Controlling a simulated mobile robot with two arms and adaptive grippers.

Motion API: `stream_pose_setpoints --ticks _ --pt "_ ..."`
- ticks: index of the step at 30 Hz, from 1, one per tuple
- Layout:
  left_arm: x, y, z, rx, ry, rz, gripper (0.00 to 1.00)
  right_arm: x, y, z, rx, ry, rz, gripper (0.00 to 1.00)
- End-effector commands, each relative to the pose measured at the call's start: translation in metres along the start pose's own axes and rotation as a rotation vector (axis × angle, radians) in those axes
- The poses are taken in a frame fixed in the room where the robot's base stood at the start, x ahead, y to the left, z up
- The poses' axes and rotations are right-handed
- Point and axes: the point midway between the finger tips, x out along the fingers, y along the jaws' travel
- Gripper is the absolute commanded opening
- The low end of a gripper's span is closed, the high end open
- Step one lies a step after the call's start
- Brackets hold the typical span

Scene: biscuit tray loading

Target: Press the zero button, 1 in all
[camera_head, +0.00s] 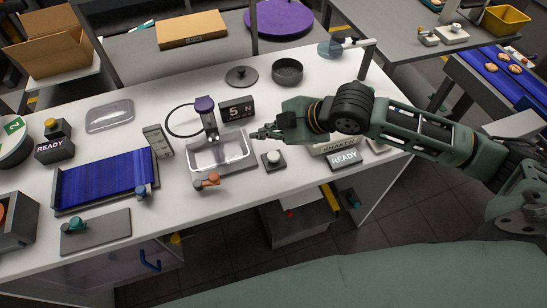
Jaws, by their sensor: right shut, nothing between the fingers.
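A pale round button (274,155) on a small dark square base stands on the white table, just right of the clear tray (221,166). It carries no readable label, so I cannot tell for sure that it is the zero button. A dark display (237,110) reading "5 N" stands behind the tray. My right gripper (261,134) reaches in from the right and is shut and empty. In the picture its fingertips are above and slightly left of the button, apart from it. My left gripper is not in view.
A purple-topped dispenser (205,106) stands at the tray's back. A blue conveyor (104,181) lies to the left. A dark pot (288,72) and a lid (242,76) sit at the back.

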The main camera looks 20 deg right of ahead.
Motion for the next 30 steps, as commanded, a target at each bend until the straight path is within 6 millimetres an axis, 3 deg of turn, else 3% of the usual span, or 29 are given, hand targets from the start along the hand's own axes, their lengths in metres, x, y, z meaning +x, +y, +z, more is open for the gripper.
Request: stream_pose_setpoints --ticks 1,10,18,30 --pt "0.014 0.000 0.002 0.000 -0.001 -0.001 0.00 0.009 -0.007 0.007 0.000 0.000 0.000 0.00" --pt "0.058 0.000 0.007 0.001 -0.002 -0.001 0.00 0.035 -0.026 0.026 0.000 -0.001 0.000 0.00" --pt "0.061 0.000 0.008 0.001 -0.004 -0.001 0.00 0.047 -0.034 0.035 0.000 -0.001 0.001 0.00" --pt "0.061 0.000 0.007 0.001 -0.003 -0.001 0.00 0.047 -0.034 0.035 0.000 0.000 0.000 0.00"
